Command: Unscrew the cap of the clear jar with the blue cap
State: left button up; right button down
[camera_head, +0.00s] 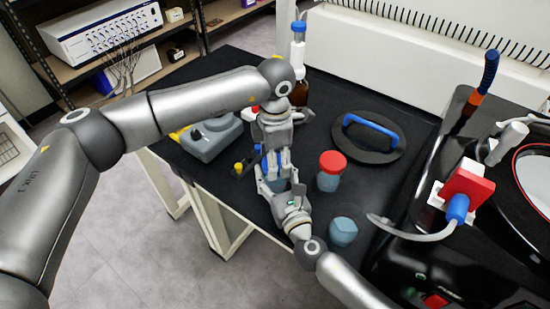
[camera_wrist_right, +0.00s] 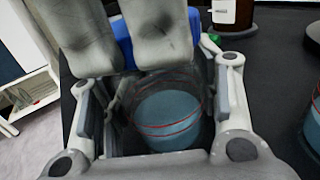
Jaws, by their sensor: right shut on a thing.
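The clear jar (camera_wrist_right: 168,118) holds blue-grey contents and has thin red lines around it. It stands between the fingers of my right gripper (camera_head: 281,189), which is shut on it. The blue cap (camera_wrist_right: 125,45) shows in the right wrist view only as blue patches between and beside the fingers of my left gripper (camera_wrist_right: 121,55). In the head view, my left gripper (camera_head: 277,160) points down over the jar from the far side. Its fingers hide most of the cap. I cannot tell whether they press on it.
A jar with a red cap (camera_head: 332,168) stands right of my grippers, with a blue-grey vessel (camera_head: 343,231) nearer. A black disc with a blue handle (camera_head: 371,126), a brown bottle (camera_head: 300,92) and a grey device (camera_head: 210,137) stand behind. The black freeze dryer (camera_head: 400,255) is at right.

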pick_arm(q)
jog(key=n, duration=0.5)
jog(key=shift+n, duration=0.3)
jog(key=n, duration=1.5)
jog(key=shift+n, duration=0.4)
jog(key=n, duration=0.8)
jog(key=shift+r+n, duration=0.1)
jog(key=shift+n, duration=0.2)
jog(key=n, duration=0.3)
jog(key=shift+n, duration=0.3)
jog(key=shift+s+d+n, duration=0.1)
jog(key=shift+d+n, duration=0.1)
jog(key=shift+n, duration=1.7)
jog(key=shift+a+n, duration=0.15)
jog(key=shift+n, duration=0.15)
